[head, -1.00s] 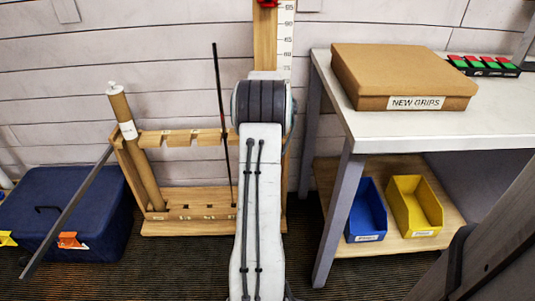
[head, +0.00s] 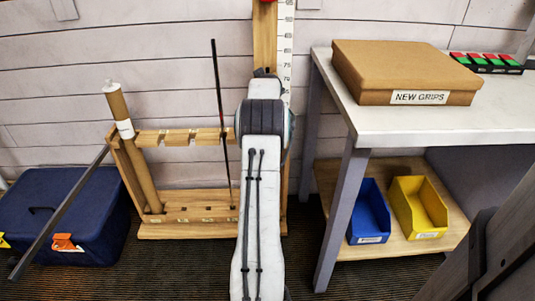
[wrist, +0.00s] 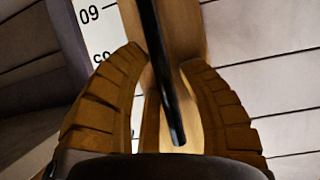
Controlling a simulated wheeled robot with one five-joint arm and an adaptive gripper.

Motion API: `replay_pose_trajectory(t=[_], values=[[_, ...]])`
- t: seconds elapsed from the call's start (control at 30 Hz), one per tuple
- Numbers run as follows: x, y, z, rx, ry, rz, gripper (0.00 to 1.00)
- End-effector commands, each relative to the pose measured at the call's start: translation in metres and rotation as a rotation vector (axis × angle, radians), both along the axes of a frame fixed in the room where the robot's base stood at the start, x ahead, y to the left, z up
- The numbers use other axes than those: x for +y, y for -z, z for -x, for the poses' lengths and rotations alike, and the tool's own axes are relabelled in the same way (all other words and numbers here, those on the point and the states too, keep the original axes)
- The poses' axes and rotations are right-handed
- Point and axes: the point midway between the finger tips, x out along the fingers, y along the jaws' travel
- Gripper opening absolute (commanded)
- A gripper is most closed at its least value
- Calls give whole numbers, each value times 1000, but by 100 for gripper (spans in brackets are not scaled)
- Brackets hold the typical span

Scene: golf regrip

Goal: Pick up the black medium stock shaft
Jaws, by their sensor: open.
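One thin black shaft (head: 217,90) stands nearly upright in the wooden rack, just left of my arm in the head view. Its lower part passes the rack's notched top rail and reaches down to the base. In the wrist view a dark shaft (wrist: 163,70) runs down between the two fingers, its end showing near the palm; I cannot tell for sure that it is the same shaft. My gripper (wrist: 165,60) is open, its ribbed tan fingers on either side with gaps to the shaft. In the head view my arm hides the gripper.
The wooden rack (head: 180,220) also holds a cardboard tube (head: 135,160). A blue case (head: 95,220) and a long dark bar (head: 55,215) are at left. A grey table (head: 400,125) with a New Grips box (head: 400,72) stands at right, blue (head: 368,212) and yellow (head: 418,205) bins below.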

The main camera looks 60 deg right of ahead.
Motion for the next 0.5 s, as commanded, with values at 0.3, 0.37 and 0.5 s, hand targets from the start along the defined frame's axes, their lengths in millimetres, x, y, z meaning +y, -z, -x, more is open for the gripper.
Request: replay_pose_trajectory(t=[0.3, 0.37, 0.5], values=[[0, 0, 0, 0, 0, 0, 27], [0, 0, 0, 0, 0, 0, 22], [0, 0, 0, 0, 0, 0, 9]])
